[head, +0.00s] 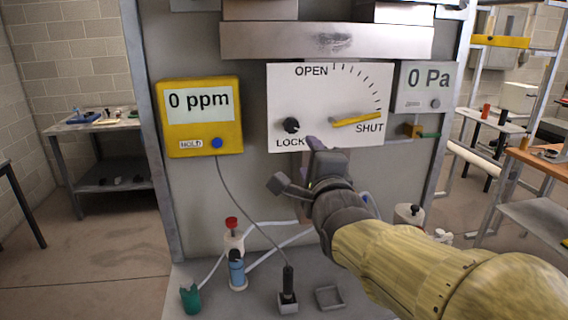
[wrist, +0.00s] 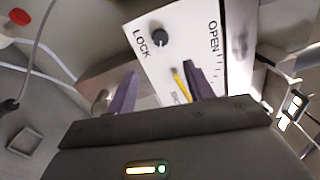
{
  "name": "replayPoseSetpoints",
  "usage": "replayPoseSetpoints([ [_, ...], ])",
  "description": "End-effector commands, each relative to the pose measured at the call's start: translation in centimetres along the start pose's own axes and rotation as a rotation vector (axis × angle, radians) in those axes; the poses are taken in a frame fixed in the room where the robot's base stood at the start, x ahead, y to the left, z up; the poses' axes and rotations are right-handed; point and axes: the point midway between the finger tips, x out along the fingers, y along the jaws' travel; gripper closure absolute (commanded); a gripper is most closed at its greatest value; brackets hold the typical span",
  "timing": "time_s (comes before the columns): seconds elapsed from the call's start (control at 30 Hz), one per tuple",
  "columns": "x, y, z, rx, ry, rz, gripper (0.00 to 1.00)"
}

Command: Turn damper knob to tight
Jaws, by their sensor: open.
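A white damper plate (head: 330,90) on the panel reads OPEN, SHUT and LOCK, with a dial of tick marks. A black knob (head: 291,125) sits above the word LOCK; it also shows in the wrist view (wrist: 159,37). A yellow lever (head: 357,119) points right, just above SHUT; part of it shows in the wrist view (wrist: 179,80). My gripper (head: 300,165) is just below the plate's lower edge in the head view. In the wrist view my gripper (wrist: 160,68) has its purple fingers apart with nothing held. The black knob lies beyond the fingertips, apart from them.
A yellow meter (head: 202,117) reading 0 ppm hangs left of the plate. A grey gauge (head: 425,87) reading 0 Pa is at right. A metal ledge (head: 325,41) juts out above. Below, a bench holds a blue bottle (head: 237,270), a probe with a cable, and hoses.

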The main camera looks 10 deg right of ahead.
Motion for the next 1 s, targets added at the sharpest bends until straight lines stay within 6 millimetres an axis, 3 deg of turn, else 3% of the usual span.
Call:
replayPoseSetpoints([
  [0.07, -0.3, -0.7, 0.1, 0.001, -0.002, 0.003, 0.48],
  [0.5, -2.3, -0.3, 0.0, -0.001, 0.002, 0.002, 0.48],
  [1.0, -2.2, 0.7, -0.1, -0.041, 0.006, 0.035, 0.48],
])
